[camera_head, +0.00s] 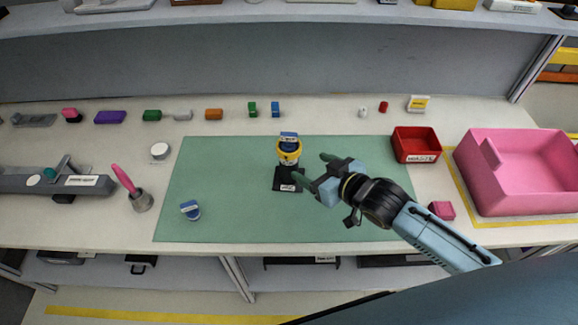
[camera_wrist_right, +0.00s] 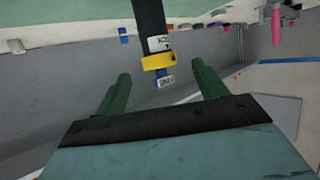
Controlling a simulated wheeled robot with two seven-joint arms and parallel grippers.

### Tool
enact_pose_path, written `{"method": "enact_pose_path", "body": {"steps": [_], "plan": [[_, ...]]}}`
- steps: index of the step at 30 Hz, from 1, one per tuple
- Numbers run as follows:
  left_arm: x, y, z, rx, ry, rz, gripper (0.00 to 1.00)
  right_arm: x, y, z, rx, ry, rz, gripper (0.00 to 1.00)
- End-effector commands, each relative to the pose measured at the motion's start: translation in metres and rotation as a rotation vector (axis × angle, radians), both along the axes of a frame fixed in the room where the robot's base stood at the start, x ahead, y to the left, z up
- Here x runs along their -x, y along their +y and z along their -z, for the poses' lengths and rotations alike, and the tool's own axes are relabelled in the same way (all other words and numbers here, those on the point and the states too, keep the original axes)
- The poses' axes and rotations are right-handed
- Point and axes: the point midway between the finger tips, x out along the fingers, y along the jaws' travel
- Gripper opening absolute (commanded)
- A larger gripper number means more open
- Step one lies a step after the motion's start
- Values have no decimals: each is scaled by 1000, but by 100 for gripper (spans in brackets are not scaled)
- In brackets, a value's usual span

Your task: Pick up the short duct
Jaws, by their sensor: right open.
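My right gripper (camera_head: 312,167) is open, with its two green fingers pointing left toward a black labelled stand (camera_head: 288,182) on the green mat. A yellow ring (camera_head: 289,158) and a blue labelled piece (camera_head: 289,135) are on the stand. In the right wrist view the yellow ring (camera_wrist_right: 157,61) and the blue piece (camera_wrist_right: 165,80) show between the open fingers (camera_wrist_right: 160,85), and I see no contact. Another small blue piece (camera_head: 190,210) with a label lies on the mat to the left. I cannot tell which piece is the short duct. My left gripper is not in view.
The green mat (camera_head: 240,215) is mostly clear. A red bin (camera_head: 416,143) and a large pink bin (camera_head: 515,175) stand to the right, with a pink block (camera_head: 441,210) near the front. A pink-handled tool (camera_head: 122,178) stands left of the mat. Small coloured blocks line the back.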

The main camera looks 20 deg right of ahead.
Motion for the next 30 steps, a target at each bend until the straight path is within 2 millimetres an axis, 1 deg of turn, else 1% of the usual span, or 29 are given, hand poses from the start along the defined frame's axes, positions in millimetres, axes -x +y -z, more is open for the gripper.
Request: {"method": "enact_pose_path", "body": {"steps": [1, 6, 9, 16, 22, 25, 30], "plan": [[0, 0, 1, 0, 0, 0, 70, -11, 5, 3, -1, -3, 0, 71], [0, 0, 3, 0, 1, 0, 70, -37, 15, 16, 0, -1, 1, 71], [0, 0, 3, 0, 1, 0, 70, -46, 19, 21, 1, 1, 1, 71], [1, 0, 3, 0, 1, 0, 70, -57, 23, 26, 2, 0, 1, 71], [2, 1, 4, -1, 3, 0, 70, -80, 27, 39, 3, 1, 1, 71], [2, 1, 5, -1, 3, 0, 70, -90, 32, 44, 1, -1, 1, 71], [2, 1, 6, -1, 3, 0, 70, -97, 35, 47, 3, 1, 0, 71]]}}
